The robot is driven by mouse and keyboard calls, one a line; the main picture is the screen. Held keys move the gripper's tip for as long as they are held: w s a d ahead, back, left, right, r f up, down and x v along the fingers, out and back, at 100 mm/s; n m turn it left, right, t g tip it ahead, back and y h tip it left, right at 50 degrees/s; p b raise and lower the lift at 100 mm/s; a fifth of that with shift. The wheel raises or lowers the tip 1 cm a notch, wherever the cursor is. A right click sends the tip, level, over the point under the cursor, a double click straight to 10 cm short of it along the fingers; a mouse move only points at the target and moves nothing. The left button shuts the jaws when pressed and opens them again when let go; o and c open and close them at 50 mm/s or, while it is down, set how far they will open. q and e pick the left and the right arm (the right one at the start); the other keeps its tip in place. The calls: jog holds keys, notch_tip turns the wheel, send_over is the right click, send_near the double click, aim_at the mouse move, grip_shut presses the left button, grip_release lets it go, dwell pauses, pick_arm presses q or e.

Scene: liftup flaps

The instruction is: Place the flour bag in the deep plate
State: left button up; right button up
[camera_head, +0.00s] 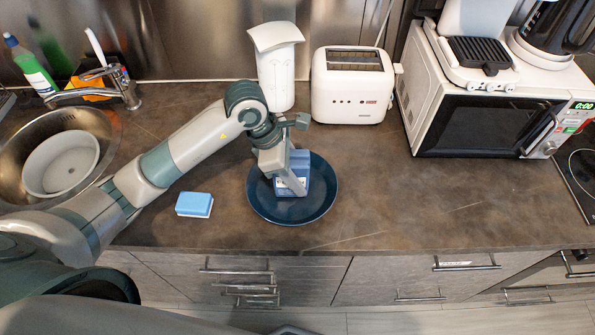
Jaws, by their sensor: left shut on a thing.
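The flour bag (299,172) is a small blue pack with a pale label. It is over the dark blue deep plate (318,205), within its rim as seen from above. I cannot tell whether its base touches the plate. The plate lies on the brown counter near the front edge. My left gripper (292,184) is shut on the flour bag and points down into the plate, hiding part of the bag. My right gripper is not in view.
A blue and white sponge (195,204) lies left of the plate. A white toaster (352,86) and a white canister (277,68) stand behind it. A microwave (480,115) is at the right, and a sink (98,122) at the left. The counter right of the plate is clear.

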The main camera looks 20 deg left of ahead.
pick_arm(q)
jog(key=shift+f, duration=0.15)
jog(key=shift+f, duration=0.1)
jog(key=o, duration=1.5)
jog(key=shift+a+r+b, duration=0.15)
jog(key=shift+r+b, duration=0.2)
jog(key=shift+r, duration=0.15)
jog(key=b+v, duration=0.3)
jog(key=v, duration=0.6)
jog(key=shift+a+r, duration=0.15)
jog(key=shift+b+v, duration=0.3)
jog(key=shift+v, duration=0.5)
jog(key=shift+s+r, duration=0.1)
